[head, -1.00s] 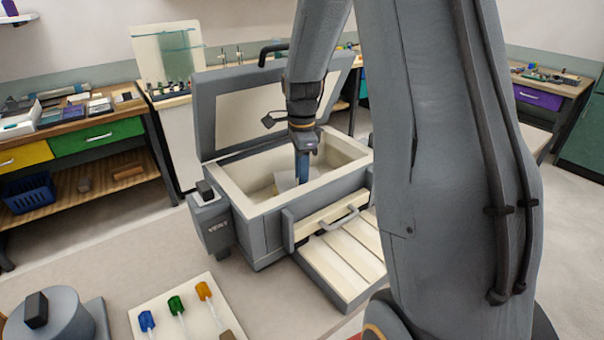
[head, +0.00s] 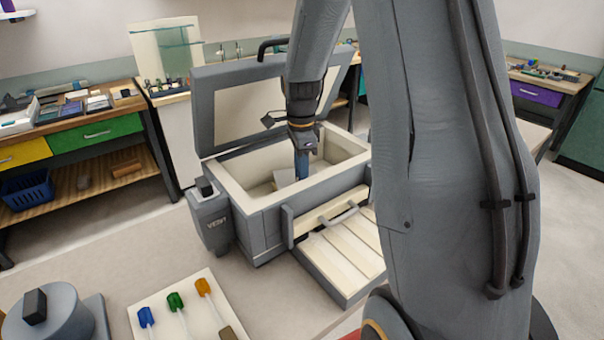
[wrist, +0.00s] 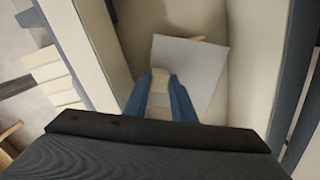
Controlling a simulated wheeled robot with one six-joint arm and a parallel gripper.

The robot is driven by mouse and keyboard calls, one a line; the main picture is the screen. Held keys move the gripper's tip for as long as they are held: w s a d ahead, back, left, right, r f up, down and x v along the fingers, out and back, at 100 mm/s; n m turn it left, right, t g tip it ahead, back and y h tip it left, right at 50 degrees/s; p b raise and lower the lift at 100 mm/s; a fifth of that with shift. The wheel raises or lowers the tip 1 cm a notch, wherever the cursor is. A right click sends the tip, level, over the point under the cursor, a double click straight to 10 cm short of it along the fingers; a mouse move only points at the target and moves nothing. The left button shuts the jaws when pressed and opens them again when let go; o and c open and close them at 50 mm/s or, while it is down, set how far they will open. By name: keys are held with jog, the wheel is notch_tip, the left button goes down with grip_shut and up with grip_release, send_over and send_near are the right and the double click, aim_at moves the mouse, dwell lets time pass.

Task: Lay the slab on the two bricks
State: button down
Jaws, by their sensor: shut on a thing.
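The slab (wrist: 203,73) is a flat pale grey plate inside the open kiln chamber in the wrist view. My gripper's blue fingers (wrist: 161,92) are shut on a small cream block at the slab's near edge, which looks like the slab's grip. A pale yellow piece shows past the slab's far edge, perhaps a brick; the rest of the bricks is hidden. In the head view my gripper (head: 301,165) points down into the chamber, and the slab (head: 284,178) shows only in part beside it. I cannot tell whether the slab touches anything below.
The kiln (head: 262,225) has high cream walls close around my gripper, with its lid (head: 280,100) raised behind. Workbenches (head: 80,150) line the wall.

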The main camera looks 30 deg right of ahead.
jog(key=c, duration=1.4)
grip_release()
jog(key=shift+f, duration=0.1)
jog(key=shift+r+b, duration=1.15)
jog(key=shift+r, duration=2.8)
